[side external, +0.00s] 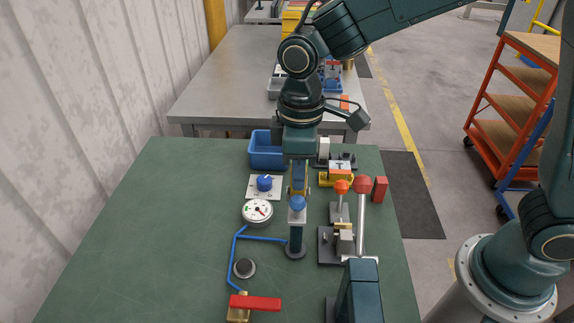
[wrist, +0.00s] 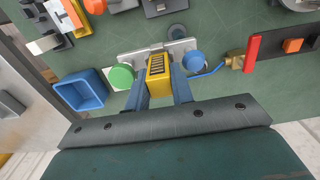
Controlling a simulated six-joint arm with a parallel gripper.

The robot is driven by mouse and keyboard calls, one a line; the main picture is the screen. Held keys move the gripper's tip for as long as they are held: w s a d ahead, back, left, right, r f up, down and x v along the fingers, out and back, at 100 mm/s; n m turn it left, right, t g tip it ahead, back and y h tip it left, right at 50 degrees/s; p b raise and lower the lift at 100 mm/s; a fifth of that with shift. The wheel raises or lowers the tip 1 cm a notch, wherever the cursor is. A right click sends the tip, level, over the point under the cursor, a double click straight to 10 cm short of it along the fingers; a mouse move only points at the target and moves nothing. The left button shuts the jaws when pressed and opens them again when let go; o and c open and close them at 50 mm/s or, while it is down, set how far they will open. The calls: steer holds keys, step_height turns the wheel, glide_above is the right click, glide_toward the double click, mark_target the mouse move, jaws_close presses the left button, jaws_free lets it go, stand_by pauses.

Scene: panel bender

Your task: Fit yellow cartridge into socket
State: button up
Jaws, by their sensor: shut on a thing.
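My gripper (side external: 298,183) points down over the green workbench. Its two dark fingers are shut on the yellow cartridge, one on each side, as the wrist view shows (wrist: 160,95). The cartridge (wrist: 159,85) has a dark ribbed patch on its top end. In the side view only a thin yellow edge of it shows between the fingers. I cannot make out the socket opening or whether the cartridge touches the plate.
A blue bin (side external: 262,157) stands behind. A blue-knobbed dial (side external: 265,183) and a gauge (side external: 257,212) are close on the left. A red-handled valve (side external: 255,302) is at the front. Levers with orange (side external: 342,187) and red (side external: 363,185) knobs stand right. The bench's left side is clear.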

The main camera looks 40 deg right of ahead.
steer(key=shift+f, duration=0.75)
stand_by(0.8)
steer(key=o, duration=1)
steer(key=shift+c, duration=0.2)
steer(key=shift+a+r, duration=0.1)
steer(key=shift+c, duration=0.3)
steer(key=shift+r, duration=0.65)
steer(key=shift+o, duration=0.8)
steer(key=shift+r, duration=3.75)
